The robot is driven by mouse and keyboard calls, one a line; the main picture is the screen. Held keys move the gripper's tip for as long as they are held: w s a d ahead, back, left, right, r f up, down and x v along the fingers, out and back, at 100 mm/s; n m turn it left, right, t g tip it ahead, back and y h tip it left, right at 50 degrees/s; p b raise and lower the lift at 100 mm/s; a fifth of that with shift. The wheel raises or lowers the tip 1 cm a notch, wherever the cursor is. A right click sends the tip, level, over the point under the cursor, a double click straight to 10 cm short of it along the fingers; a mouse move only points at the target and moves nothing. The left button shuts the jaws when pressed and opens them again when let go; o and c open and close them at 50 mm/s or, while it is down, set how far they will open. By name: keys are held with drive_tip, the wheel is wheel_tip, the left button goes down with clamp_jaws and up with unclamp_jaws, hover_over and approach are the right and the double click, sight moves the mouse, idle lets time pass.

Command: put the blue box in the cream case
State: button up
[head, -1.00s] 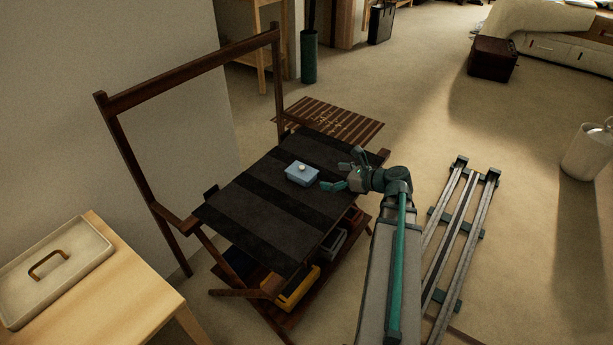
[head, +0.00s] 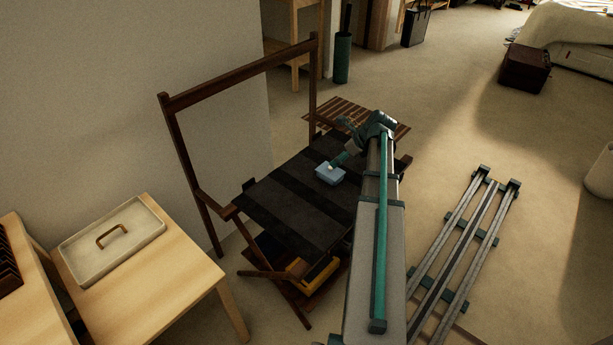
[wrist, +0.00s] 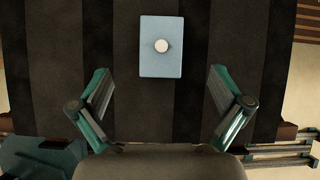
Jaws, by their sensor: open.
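The blue box (head: 328,176) is a small light-blue block with a round white knob on top. It sits on the dark striped seat of the folding chair. In the wrist view the blue box (wrist: 161,62) lies just beyond my open fingers, centred between them and not touched. My gripper (head: 346,148) is beside the box at its far right in the head view, and is open and empty in the wrist view (wrist: 160,95). The cream case (head: 112,238), a shallow closed-looking case with a brown handle on top, lies on the light wooden table at the left.
The chair's wooden frame (head: 240,75) rises behind the seat (head: 290,215). The wooden table (head: 185,280) stands left of the chair, with a gap between. A dark rack (head: 8,262) is at the far left edge. Metal rails (head: 455,255) lie on the floor at right.

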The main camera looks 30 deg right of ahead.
sight(330, 169)
drive_tip(key=shift+m+g, duration=0.3)
drive_tip(key=shift+m, duration=0.2)
drive_tip(key=f, duration=0.1)
drive_tip(key=w+f, duration=0.1)
drive_tip(key=f, duration=0.1)
drive_tip(key=f+b, duration=0.1)
drive_tip(key=f, duration=0.1)
drive_tip(key=shift+w, duration=0.3)
drive_tip(key=shift+b+x, duration=0.65)
drive_tip(key=shift+x, duration=2.4)
drive_tip(key=shift+a, duration=0.1)
drive_tip(key=c, duration=1.3)
drive_tip(key=shift+r, duration=0.1)
